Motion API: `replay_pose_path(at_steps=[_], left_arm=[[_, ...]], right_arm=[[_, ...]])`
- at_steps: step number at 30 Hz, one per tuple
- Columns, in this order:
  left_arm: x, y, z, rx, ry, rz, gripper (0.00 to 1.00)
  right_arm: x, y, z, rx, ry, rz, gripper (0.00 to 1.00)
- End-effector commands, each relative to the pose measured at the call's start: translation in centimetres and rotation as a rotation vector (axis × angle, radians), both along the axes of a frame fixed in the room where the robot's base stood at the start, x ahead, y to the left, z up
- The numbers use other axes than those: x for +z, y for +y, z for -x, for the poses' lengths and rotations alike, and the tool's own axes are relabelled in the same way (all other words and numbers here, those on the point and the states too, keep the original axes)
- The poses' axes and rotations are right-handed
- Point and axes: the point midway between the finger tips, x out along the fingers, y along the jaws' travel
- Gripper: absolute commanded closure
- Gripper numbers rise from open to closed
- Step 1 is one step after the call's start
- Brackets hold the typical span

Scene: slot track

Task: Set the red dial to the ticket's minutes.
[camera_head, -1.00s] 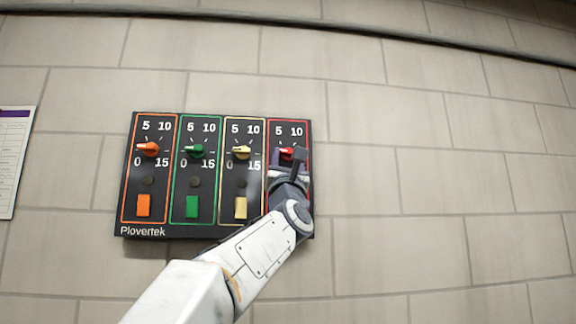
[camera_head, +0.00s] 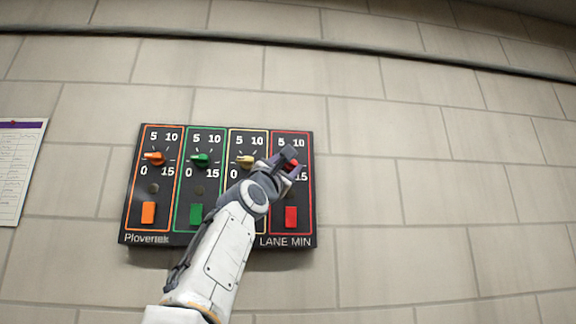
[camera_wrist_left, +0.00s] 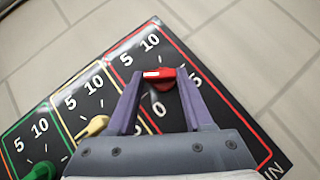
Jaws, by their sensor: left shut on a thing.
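The red dial (camera_head: 291,166) is at the top of the red-framed, rightmost column of the black panel (camera_head: 219,238), partly covered by my left gripper (camera_head: 287,158). In the left wrist view, the red dial (camera_wrist_left: 162,79) sits between the purple fingers of my left gripper (camera_wrist_left: 158,78), which are shut on it. Its white-marked end points left there, roughly toward the 5. The scale reads 0, 5, 10, 15. A paper sheet with a purple top band (camera_head: 18,172) hangs at the left edge; its text is too small to read. My right gripper is not in view.
The panel also has an orange dial (camera_head: 154,157), a green dial (camera_head: 200,160) and a yellow dial (camera_head: 246,160). Below are coloured buttons, including a red button (camera_head: 291,216). The pale block wall (camera_head: 420,190) to the right is bare.

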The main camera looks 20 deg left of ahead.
Motion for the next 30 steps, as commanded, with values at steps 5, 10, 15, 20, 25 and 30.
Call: replay_pose_path(at_steps=[5,10,15,20,25,30], left_arm=[[-0.09,0.01,-0.02,-0.001,0.006,-0.016,1.0],[-0.14,-0.03,-0.03,-0.002,0.008,-0.018,1.0],[-0.18,-0.04,-0.05,-0.002,0.008,-0.018,1.0],[-0.17,-0.05,-0.04,-0.002,0.008,-0.018,0.19],[-0.11,-0.05,-0.01,-0.002,0.006,-0.017,0.19],[-0.39,-0.01,0.27,-0.001,0.005,-0.016,0.19]], right_arm=[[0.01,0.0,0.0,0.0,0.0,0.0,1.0],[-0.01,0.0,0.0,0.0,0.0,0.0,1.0],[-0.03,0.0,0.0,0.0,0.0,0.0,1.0],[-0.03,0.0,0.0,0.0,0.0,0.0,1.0],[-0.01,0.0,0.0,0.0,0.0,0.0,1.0],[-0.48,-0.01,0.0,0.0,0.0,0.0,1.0]])
